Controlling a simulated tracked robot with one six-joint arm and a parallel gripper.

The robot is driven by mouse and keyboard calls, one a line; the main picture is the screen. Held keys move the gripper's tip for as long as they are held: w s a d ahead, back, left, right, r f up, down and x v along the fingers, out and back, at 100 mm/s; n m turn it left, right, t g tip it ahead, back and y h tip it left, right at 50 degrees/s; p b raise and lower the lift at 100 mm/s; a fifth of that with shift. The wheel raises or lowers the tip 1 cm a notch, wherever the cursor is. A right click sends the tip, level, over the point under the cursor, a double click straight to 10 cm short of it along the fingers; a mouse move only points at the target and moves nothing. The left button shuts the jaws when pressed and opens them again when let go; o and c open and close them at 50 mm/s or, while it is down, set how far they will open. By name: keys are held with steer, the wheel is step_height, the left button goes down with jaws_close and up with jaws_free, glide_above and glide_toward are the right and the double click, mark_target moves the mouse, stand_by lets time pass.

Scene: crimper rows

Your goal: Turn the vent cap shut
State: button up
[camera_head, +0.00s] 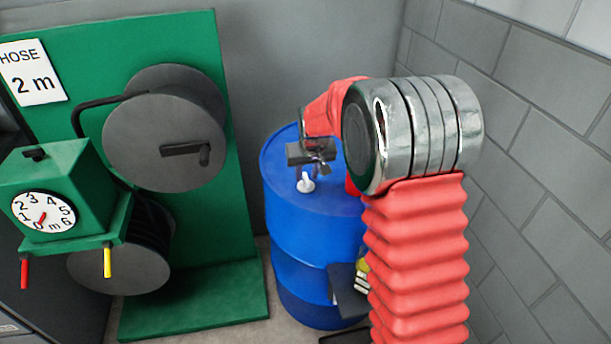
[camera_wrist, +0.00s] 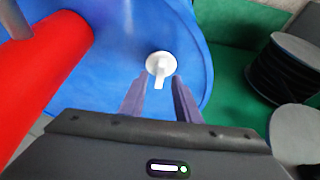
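The vent cap is white with a short tab (camera_wrist: 161,64) and sits on top of the blue drum (camera_wrist: 108,70). In the head view the cap (camera_head: 306,184) stands near the front left of the drum's lid (camera_head: 283,172). My gripper (camera_wrist: 157,82) is open, with its two fingers apart just above the lid. In the wrist view the cap's tab points toward the gap between the fingertips, and nothing is gripped. In the head view my gripper (camera_head: 313,168) is just above the cap. Whether a finger touches the tab I cannot tell.
A green hose-reel stand (camera_head: 238,150) with a dial box (camera_head: 75,180) is left of the drum. A grey block wall (camera_head: 540,180) is close on the right.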

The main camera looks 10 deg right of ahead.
steer(key=shift+w+f, duration=0.3)
steer(key=shift+f, duration=0.35)
steer(key=shift+c, duration=0.2)
